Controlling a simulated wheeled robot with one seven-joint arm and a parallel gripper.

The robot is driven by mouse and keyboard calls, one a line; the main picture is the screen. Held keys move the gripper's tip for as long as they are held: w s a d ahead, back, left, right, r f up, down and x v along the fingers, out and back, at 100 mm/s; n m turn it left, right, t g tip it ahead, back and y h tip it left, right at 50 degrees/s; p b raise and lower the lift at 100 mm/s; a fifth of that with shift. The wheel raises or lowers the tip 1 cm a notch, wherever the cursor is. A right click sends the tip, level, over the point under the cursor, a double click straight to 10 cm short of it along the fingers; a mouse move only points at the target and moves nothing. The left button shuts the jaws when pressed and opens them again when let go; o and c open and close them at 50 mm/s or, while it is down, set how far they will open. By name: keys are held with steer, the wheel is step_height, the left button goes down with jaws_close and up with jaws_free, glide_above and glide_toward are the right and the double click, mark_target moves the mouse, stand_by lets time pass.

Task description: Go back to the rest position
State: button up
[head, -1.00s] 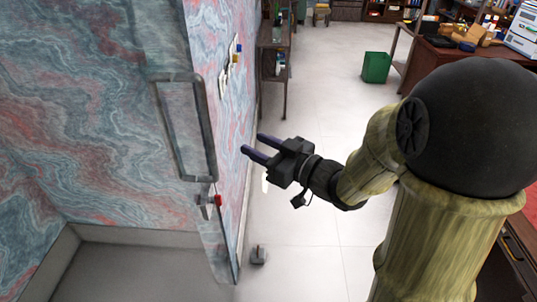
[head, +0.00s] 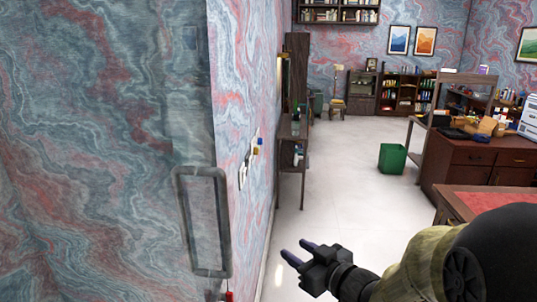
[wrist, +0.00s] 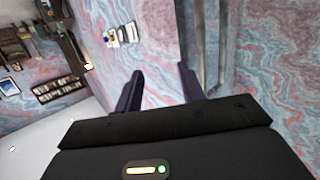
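My gripper (head: 297,255) is at the lower middle of the head view, with its two dark fingers pointing up and left towards the marbled wall. In the wrist view the fingers of my gripper (wrist: 160,88) stand wide apart with nothing between them. The gripper is open and empty, in the air to the right of a glass door's grey handle (head: 226,225). The gripper looks apart from the door and the wall. Most of my arm is cut off at the lower right.
The marbled wall (head: 100,150) fills the left side. A dark shelf (head: 291,130) stands along it. A green bin (head: 392,158) and wooden desks (head: 475,165) are at the right. Pale floor (head: 345,165) lies clear in the middle.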

steer(key=s+d+f+m+g+h, duration=0.25)
steer(key=d+f+m+h, duration=0.25)
steer(key=d+f+h, duration=0.35)
steer(key=s+f+m+g, duration=0.2)
steer(key=s+f+g, duration=0.4)
steer(key=s+g, duration=0.2)
steer(key=shift+s+a+h, duration=0.3)
steer(key=shift+s+h, duration=0.05)
steer(key=shift+s, duration=0.85)
